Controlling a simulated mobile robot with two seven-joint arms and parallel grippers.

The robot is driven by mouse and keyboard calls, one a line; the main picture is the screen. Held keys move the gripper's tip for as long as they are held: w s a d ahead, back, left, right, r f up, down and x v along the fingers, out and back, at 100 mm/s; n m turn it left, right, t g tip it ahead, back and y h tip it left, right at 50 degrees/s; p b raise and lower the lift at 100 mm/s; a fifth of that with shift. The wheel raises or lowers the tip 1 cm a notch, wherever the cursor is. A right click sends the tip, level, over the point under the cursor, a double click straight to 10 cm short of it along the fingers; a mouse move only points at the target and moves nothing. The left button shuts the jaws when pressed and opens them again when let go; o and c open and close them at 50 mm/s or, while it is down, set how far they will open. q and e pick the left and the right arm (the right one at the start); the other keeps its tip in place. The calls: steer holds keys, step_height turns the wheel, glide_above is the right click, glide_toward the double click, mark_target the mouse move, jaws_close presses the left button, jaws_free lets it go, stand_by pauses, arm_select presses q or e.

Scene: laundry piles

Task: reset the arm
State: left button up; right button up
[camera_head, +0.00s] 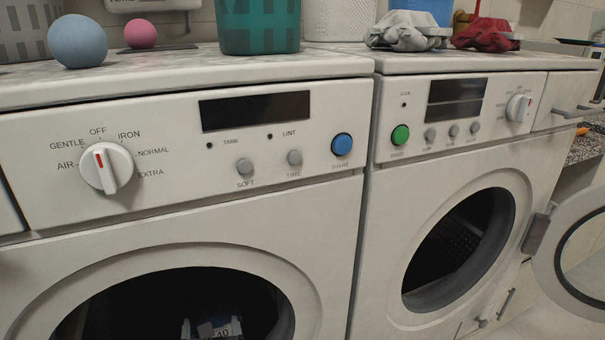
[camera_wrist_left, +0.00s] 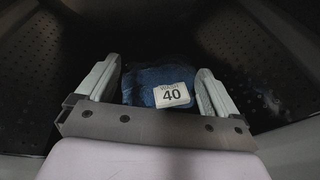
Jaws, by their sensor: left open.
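My left gripper (camera_head: 212,328) is inside the dark drum of the left machine (camera_head: 320,215), low in the head view and partly cut off by the frame's bottom edge. In the left wrist view the same gripper (camera_wrist_left: 158,85) has its two pale fingers spread wide. A dark blue cloth (camera_wrist_left: 140,82) with a white tag (camera_wrist_left: 172,95) reading 40 shows between and beyond the fingers. I cannot tell whether the fingers touch the cloth. The tag also shows at the drum opening in the head view (camera_head: 223,331). My right gripper is not in view.
The right machine (camera_head: 385,200) has its round door (camera_head: 550,260) open to the right. On top stand a blue ball (camera_head: 77,41), a pink ball (camera_head: 140,33), a green basket (camera_head: 260,27), a grey cloth (camera_head: 405,32) and a red cloth (camera_head: 485,35). The drum wall surrounds my left gripper.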

arm_select(q)
steer(key=s+d+r+m+t+h, duration=0.1)
steer(key=s+d+m+h, duration=0.3)
steer(key=m, duration=0.8)
steer(key=s+d+r+m+t+h, duration=0.15)
steer(key=s+m+h, duration=0.35)
steer(key=m, duration=0.6)
steer(key=s+a+f+m+g, duration=0.2)
steer(key=s+f+m+g, duration=0.4)
steer(key=s+m, duration=0.8)
step_height(320, 180, up, 13)
steer(key=a+m+y+p, duration=0.1)
steer(key=a+m+p, duration=0.1)
steer(key=p, duration=1.4)
steer(key=shift+w+a+f+m, duration=0.15)
steer(key=shift+w+a+m, duration=0.1)
steer(key=shift+m, duration=0.35)
